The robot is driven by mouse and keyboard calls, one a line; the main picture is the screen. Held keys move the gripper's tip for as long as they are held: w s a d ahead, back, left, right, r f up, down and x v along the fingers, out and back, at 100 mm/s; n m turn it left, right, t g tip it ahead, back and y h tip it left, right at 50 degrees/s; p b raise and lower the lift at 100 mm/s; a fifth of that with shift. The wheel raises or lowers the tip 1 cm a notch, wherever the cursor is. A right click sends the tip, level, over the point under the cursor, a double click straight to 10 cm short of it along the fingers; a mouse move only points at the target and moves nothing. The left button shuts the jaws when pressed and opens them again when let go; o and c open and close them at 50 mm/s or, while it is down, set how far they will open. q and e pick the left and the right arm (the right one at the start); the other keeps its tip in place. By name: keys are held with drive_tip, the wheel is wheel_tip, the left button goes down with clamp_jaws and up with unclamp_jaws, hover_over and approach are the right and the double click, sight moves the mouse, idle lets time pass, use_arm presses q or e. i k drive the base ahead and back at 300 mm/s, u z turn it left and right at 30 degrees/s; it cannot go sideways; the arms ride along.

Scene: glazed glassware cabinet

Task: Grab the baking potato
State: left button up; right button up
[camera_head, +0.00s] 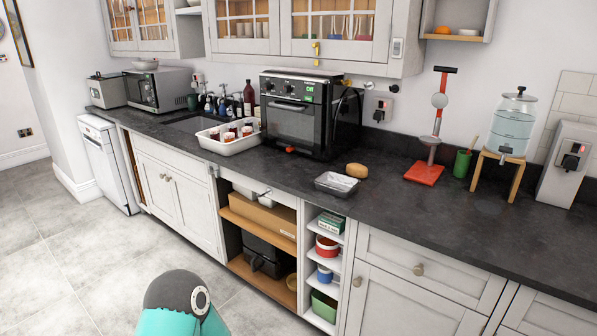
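A brown, oval baking potato (357,170) lies on the dark countertop (300,183). It is just right of the black oven and behind a small foil tray, apart from both as far as I can tell. At the bottom of the view a dark rounded joint and teal link of my own arm show over the floor. Neither gripper is in view.
The foil tray (336,184) sits near the counter's front edge. The black countertop oven (305,115) stands left of the potato, and a red-based stand (425,173) stands to its right. A white tub with jars (229,140) is farther left. Glazed wall cabinets (330,30) hang above.

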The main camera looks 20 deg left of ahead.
sight(356, 170)
drive_tip(key=z, duration=0.3)
drive_tip(key=i, duration=0.15)
drive_tip(key=u, duration=1.1)
drive_tip(key=k, duration=0.55)
drive_tip(key=u, duration=0.45)
drive_tip(key=i, duration=1.55)
drive_tip(key=z, duration=0.5)
